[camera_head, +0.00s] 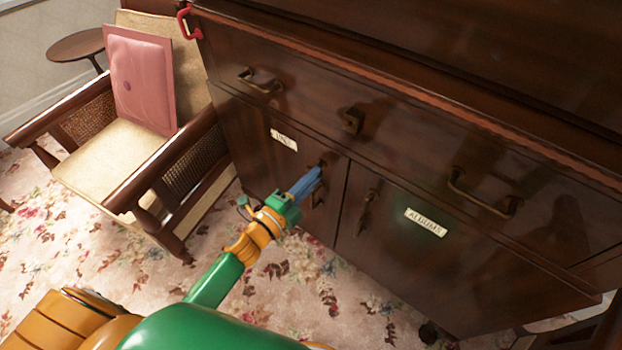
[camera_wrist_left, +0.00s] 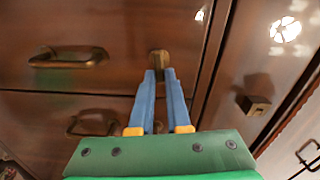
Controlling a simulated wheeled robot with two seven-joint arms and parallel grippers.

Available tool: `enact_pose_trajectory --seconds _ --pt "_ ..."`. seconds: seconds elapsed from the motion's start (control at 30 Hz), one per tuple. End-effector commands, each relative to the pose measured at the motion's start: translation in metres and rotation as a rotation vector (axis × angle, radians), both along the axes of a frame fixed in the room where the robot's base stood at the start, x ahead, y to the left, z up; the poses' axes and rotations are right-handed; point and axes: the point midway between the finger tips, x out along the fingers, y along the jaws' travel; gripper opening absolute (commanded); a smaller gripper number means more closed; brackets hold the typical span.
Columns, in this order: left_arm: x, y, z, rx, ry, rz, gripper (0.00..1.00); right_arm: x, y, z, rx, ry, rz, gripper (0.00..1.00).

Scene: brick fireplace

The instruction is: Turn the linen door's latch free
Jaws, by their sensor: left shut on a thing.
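The linen door (camera_head: 265,165) is the left of two dark wood doors low on the cabinet, and it looks closed. It carries a small pale label (camera_head: 284,140). My left gripper (camera_head: 316,175) reaches the door's right side with its blue fingers. In the left wrist view my left gripper (camera_wrist_left: 160,76) has its fingertips shut on a small brass latch (camera_wrist_left: 158,58). The fingers hide part of the latch, so its exact angle is hard to tell. My right gripper is not in view.
The albums door (camera_head: 420,255) stands beside it with its own latch (camera_head: 366,212). Above is a wide drawer with brass pulls (camera_head: 260,82). A wooden armchair (camera_head: 125,165) with a pink cushion (camera_head: 140,78) stands close at left. Floral carpet (camera_head: 85,260) is open in front.

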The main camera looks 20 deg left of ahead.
Motion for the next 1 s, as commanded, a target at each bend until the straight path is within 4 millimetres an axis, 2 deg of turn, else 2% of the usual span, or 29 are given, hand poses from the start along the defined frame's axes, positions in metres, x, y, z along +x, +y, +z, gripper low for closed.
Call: enact_pose_trajectory --seconds 0.4,0.9,0.93,1.0 --pt "0.0001 0.0001 -0.0016 0.141 -0.052 0.0 0.0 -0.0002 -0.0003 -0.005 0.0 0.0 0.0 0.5" --pt "0.0002 0.0002 -0.0013 0.156 -0.057 0.001 0.0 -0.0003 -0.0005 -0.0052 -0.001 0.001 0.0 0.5" --pt "0.0002 0.0002 -0.0013 0.156 -0.057 0.001 0.17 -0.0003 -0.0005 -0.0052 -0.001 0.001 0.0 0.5" --pt "0.0002 0.0002 -0.0013 0.156 -0.057 0.001 0.36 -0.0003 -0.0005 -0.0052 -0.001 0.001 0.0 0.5"
